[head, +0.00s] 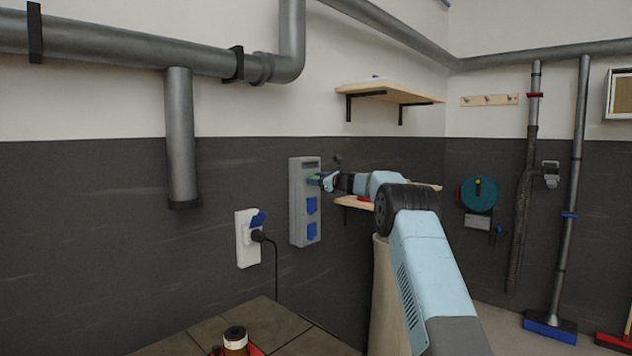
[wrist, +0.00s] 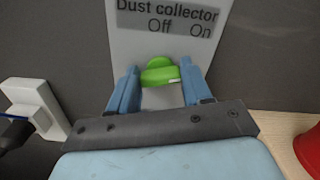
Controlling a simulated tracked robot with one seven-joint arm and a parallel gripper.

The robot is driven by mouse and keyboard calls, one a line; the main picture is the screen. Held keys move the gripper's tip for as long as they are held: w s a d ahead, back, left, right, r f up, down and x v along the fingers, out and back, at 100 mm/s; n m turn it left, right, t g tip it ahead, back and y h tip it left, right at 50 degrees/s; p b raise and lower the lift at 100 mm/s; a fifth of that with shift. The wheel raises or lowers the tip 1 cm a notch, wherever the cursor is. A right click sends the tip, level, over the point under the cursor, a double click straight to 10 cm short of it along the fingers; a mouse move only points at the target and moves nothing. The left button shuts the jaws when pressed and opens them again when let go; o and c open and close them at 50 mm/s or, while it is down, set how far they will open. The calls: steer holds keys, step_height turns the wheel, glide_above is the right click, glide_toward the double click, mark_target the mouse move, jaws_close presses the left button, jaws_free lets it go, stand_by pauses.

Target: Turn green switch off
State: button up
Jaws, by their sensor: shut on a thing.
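The green switch (wrist: 160,72) is a rounded knob on a grey panel. The panel's label (wrist: 168,17) reads "Dust collector", with "Off" on the left and "On" on the right. The knob sits below and between these two words, lying mostly sideways; which word it points to is not clear. My gripper (wrist: 158,82) has one blue finger on each side of the knob and is shut on it. In the head view the switch (head: 313,179) is a small green patch at the top of the grey wall box (head: 297,215), partly hidden by my gripper (head: 322,180).
Two blue socket covers (head: 312,205) are below the switch. A white socket with a plugged-in cable (head: 247,240) is to the left. A wooden shelf (head: 352,203) with a red object is close on the right. Another shelf (head: 385,92) is above.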

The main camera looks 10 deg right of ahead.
steer(key=n, duration=0.3)
steer(key=shift+a+f+n, duration=0.1)
steer(key=shift+a+n, duration=0.05)
steer(key=shift+n, duration=0.25)
steer(key=n, duration=0.3)
steer(key=shift+s+a+f+n, duration=0.1)
steer(key=shift+f+n, duration=0.05)
steer(key=shift+n, duration=0.15)
steer(key=n, duration=0.3)
steer(key=shift+f+n, duration=0.15)
steer(key=shift+n, duration=0.15)
steer(key=shift+s+a+f+n, duration=0.1)
steer(key=shift+n, duration=0.8)
steer(key=shift+a+f+n, duration=0.1)
steer(key=shift+n, duration=0.8)
steer(key=o, duration=1.1)
steer(key=shift+d+r, duration=0.1)
steer(key=shift+c, duration=0.2)
steer(key=shift+d+r, duration=0.1)
